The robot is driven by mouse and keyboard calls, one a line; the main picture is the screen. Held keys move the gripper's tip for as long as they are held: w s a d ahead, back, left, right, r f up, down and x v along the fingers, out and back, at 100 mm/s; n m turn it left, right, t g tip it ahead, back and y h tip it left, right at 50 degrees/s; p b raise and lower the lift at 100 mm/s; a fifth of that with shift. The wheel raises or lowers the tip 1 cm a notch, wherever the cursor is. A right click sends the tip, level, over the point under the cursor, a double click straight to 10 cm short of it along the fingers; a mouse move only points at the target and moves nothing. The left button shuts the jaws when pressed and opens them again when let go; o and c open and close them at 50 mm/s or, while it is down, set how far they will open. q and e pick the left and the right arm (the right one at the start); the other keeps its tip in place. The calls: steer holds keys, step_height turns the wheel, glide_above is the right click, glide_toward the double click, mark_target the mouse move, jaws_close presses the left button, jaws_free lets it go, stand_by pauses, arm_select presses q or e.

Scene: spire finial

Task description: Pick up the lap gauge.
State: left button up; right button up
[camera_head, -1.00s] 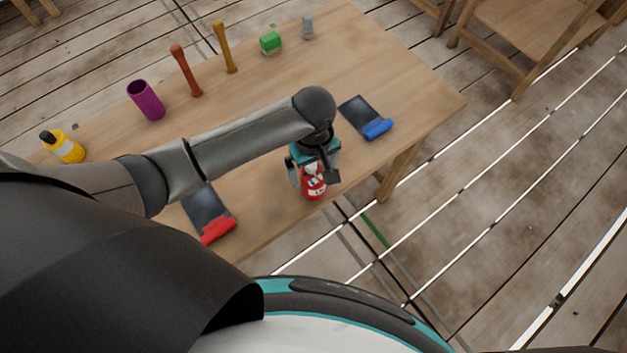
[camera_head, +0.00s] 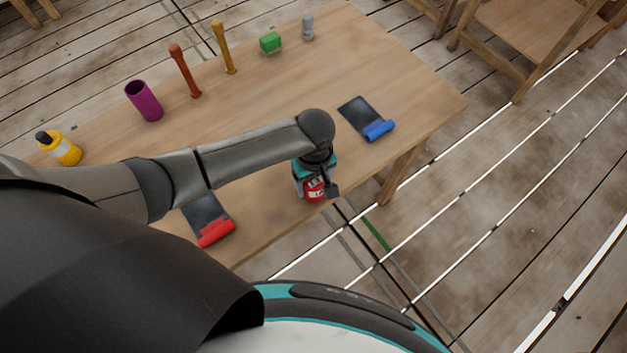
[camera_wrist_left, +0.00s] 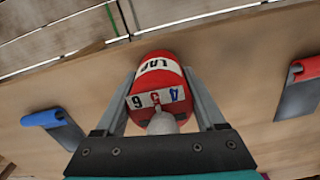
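The lap gauge is a red can-like body with a white "LAP" label and a strip of numbers. It stands near the table's front edge in the head view (camera_head: 314,190) and shows in the left wrist view (camera_wrist_left: 157,72). My left gripper (camera_head: 316,188) is over it from above. In the left wrist view the gripper's fingers (camera_wrist_left: 158,85) lie one on each side of the gauge, spread wide and close to its sides. I cannot see clear contact. The arm and gripper hide the gauge's upper part in the head view. My right gripper is not in view.
On the wooden table (camera_head: 285,95), a dark pad with a blue roll (camera_head: 378,130) lies right of the gauge, one with a red roll (camera_head: 215,232) left. A yellow bottle (camera_head: 66,150), purple cup (camera_head: 145,102), two pegs, a green block (camera_head: 270,42) and grey piece (camera_head: 307,28) stand farther back.

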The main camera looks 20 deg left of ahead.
arm_select(q)
steer(key=c, duration=0.9)
steer(key=shift+c, duration=0.2)
steer(key=shift+r, duration=0.1)
